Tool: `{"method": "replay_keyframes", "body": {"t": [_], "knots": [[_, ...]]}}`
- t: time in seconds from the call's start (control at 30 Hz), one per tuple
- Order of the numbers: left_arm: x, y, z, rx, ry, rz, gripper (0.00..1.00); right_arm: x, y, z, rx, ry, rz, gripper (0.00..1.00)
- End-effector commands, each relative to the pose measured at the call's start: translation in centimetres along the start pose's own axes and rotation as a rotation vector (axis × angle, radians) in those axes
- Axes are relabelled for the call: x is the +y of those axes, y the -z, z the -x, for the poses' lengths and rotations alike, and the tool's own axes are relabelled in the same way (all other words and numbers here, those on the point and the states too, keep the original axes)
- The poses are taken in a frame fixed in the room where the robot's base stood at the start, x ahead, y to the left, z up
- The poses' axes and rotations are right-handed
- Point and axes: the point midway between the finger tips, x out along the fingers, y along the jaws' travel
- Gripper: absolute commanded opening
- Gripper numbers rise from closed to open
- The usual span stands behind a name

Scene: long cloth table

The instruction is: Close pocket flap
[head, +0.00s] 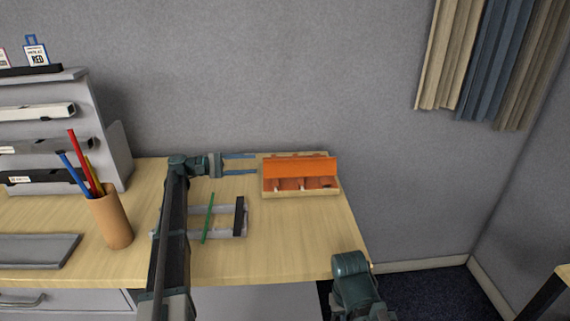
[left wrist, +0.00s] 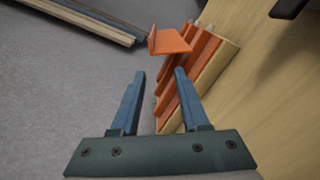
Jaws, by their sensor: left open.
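The pocket flap (head: 300,168) is an orange panel standing raised along the back of a wooden box with orange pockets (head: 300,193). The pockets below it are uncovered. In the left wrist view the flap (left wrist: 172,42) sticks out from the box (left wrist: 214,67), beyond my fingertips. My left gripper (head: 256,164) is open and empty, just left of the box near the wall. It also shows in the left wrist view (left wrist: 160,73), with a gap between its fingers and the flap. My right gripper's fingers are not in view.
A green pencil (head: 208,218) lies across a grey tray (head: 231,221) in front of my left gripper. A pencil cup (head: 110,219) and a grey shelf rack (head: 68,120) stand at left. The wall is close behind the box; the table's right edge is near it.

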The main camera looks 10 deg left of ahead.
Motion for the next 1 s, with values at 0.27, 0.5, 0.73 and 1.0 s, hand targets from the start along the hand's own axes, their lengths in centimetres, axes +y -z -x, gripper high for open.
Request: {"method": "replay_keyframes", "body": {"t": [0.27, 0.5, 0.73, 1.0], "knots": [[-0.1, -0.1, -5.8, -0.003, 0.002, 0.0, 0.45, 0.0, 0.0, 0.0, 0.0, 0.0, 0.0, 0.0], [-0.1, -0.1, -9.9, -0.002, 0.001, 0.0, 0.45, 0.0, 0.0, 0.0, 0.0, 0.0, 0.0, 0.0], [0.0, 0.0, -12.1, -0.001, 0.001, 0.0, 0.45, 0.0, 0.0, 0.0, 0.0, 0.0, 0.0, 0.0], [0.0, 0.0, -12.6, 0.001, 0.0, 0.0, 0.45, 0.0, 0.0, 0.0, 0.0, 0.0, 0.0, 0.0]]}}
